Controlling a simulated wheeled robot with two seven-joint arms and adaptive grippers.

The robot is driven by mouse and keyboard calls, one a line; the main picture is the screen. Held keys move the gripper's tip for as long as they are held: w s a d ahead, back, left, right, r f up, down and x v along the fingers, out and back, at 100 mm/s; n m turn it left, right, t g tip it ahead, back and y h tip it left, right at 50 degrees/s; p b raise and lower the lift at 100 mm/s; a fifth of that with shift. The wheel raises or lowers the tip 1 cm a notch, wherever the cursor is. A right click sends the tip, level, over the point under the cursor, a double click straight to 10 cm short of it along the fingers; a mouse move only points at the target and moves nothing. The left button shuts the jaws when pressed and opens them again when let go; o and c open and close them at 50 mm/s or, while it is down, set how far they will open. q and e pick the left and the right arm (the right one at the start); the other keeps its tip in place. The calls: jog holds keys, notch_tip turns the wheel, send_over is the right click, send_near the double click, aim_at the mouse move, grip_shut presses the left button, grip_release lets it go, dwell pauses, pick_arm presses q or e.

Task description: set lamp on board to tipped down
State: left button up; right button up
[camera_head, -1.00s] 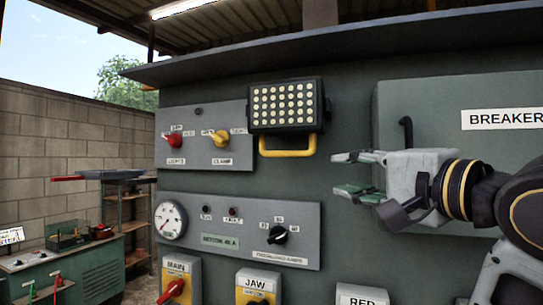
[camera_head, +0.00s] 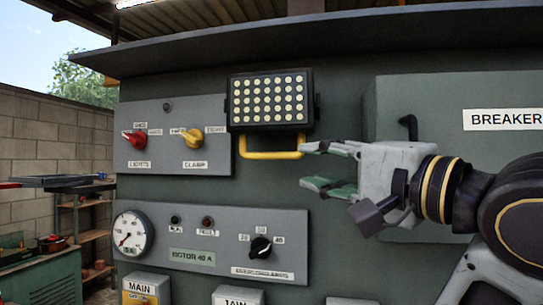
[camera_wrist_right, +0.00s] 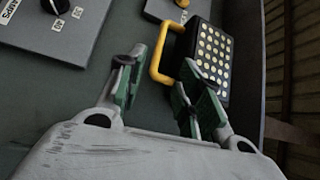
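The lamp (camera_head: 269,98) is a black rectangular panel with rows of pale round lights, mounted on the grey-green board (camera_head: 345,110). A yellow loop handle (camera_head: 270,155) hangs under it. My right gripper (camera_head: 312,166) is open, with its fingers pointing left at the handle's right end. In the right wrist view the open fingers (camera_wrist_right: 155,90) stand on either side of the handle's near end (camera_wrist_right: 160,79), and the lamp (camera_wrist_right: 212,62) is just beyond. I cannot tell whether a finger touches the handle. My left gripper is not in view.
Left of the lamp is a grey panel with a red knob (camera_head: 134,138) and a yellow knob (camera_head: 193,138). Below is a panel with a gauge (camera_head: 133,232) and a black dial (camera_head: 261,247). A breaker box (camera_head: 450,90) with a black handle stands to the right.

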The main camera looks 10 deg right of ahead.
aim_at(274, 157)
jog(key=p+x, duration=0.3)
jog(key=x, duration=1.1)
jog(key=shift+d+f, duration=0.1)
grip_shut()
dwell(0.3)
